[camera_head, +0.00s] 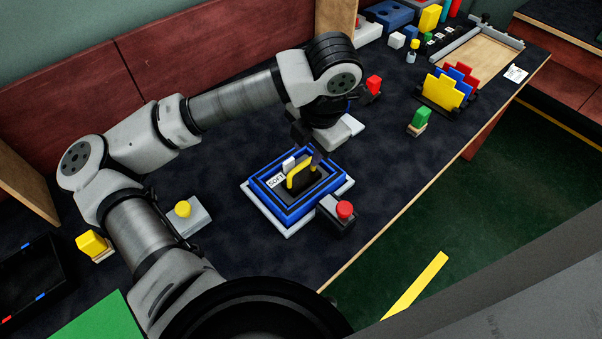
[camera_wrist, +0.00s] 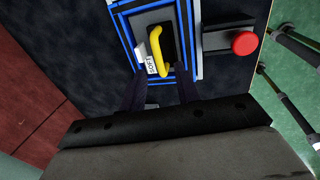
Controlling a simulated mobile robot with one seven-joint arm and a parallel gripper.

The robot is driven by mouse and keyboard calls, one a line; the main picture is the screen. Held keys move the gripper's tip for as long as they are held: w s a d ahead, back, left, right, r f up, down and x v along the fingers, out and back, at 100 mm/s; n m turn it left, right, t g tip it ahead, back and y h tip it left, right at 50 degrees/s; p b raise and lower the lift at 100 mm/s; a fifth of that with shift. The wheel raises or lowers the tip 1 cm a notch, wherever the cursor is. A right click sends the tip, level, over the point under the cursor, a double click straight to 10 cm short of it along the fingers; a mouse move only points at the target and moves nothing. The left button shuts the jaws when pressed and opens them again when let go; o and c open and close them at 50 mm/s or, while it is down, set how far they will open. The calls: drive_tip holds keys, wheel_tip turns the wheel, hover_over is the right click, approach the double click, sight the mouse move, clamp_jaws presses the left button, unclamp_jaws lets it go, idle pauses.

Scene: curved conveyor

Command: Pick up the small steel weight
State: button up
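A blue-rimmed tray (camera_head: 262,198) on a white base holds a yellow handle (camera_head: 292,178) on a dark block, a "SOFT" label (camera_head: 276,181) and a small pale grey block (camera_head: 289,164). The tray (camera_wrist: 125,22), handle (camera_wrist: 156,40) and label (camera_wrist: 151,66) also show in the wrist view. My gripper (camera_head: 309,152) is above the tray's far side, its fingers pointing down. In the wrist view my gripper (camera_wrist: 161,88) has its fingers apart, with nothing seen held; the handle appears ahead of the gap.
A red button on a black box (camera_head: 336,220) stands right beside the tray. A yellow knob on a grey block (camera_head: 183,209) stands left. Coloured stepped panels (camera_head: 445,90) stand farther right.

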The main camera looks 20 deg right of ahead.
drive_tip(key=shift+w+a+f+p, duration=0.15)
drive_tip(key=shift+w+f+p, duration=0.15)
drive_tip(key=shift+f, duration=0.9)
drive_tip(key=shift+w+a+f+p, duration=0.15)
drive_tip(key=shift+w+f+p, duration=0.15)
drive_tip(key=shift+f, duration=0.95)
drive_tip(key=shift+w+a+f+p, duration=0.2)
drive_tip(key=shift+f+p, duration=0.1)
drive_tip(key=shift+f, duration=0.9)
clamp_jaws()
